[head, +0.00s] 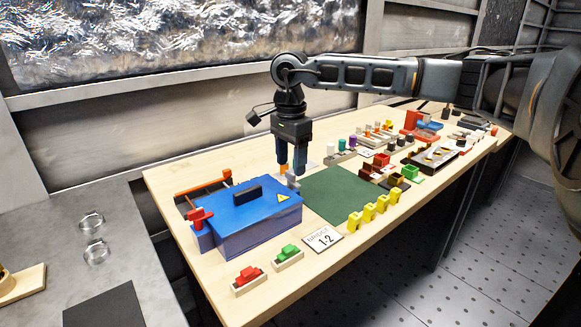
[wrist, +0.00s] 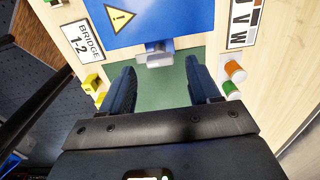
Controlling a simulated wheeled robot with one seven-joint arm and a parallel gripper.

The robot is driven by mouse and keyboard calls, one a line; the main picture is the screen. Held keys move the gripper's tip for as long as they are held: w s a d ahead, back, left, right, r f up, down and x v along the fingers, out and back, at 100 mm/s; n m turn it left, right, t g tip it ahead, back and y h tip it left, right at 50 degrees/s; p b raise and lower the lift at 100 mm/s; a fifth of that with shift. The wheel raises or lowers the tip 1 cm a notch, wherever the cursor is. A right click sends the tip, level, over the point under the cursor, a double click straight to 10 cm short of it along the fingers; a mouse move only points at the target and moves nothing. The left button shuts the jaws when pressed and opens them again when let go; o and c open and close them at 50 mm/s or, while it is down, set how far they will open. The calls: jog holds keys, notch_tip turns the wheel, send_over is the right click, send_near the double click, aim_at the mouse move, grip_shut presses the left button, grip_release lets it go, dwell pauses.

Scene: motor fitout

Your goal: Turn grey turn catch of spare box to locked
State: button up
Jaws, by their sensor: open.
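The spare box (head: 246,217) is a blue box with a closed lid, a black handle and a yellow warning sticker, at the left of the workbench. Its grey turn catch (head: 292,181) is on the right end; in the wrist view the catch (wrist: 155,57) sticks out from the blue box end (wrist: 150,22). My gripper (head: 291,168) is above and close to the grey catch, fingers pointing down. In the wrist view my gripper (wrist: 160,72) is open and empty, with the catch just ahead between its fingers. I cannot tell the catch's exact turn position.
A red catch (head: 200,217) is on the box's left end. A green mat (head: 340,194) lies right of the box. Red and green blocks (head: 288,252), a "BRIDGE 1-2" card (head: 323,240) and yellow pieces (head: 369,212) stand along the front. Coloured cylinders (head: 341,150) stand behind the mat.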

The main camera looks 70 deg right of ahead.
aim_at(293, 182)
jog(key=shift+f, duration=1.25)
jog(key=shift+c, duration=0.4)
jog(key=c, duration=1)
jog(key=shift+o, duration=0.2)
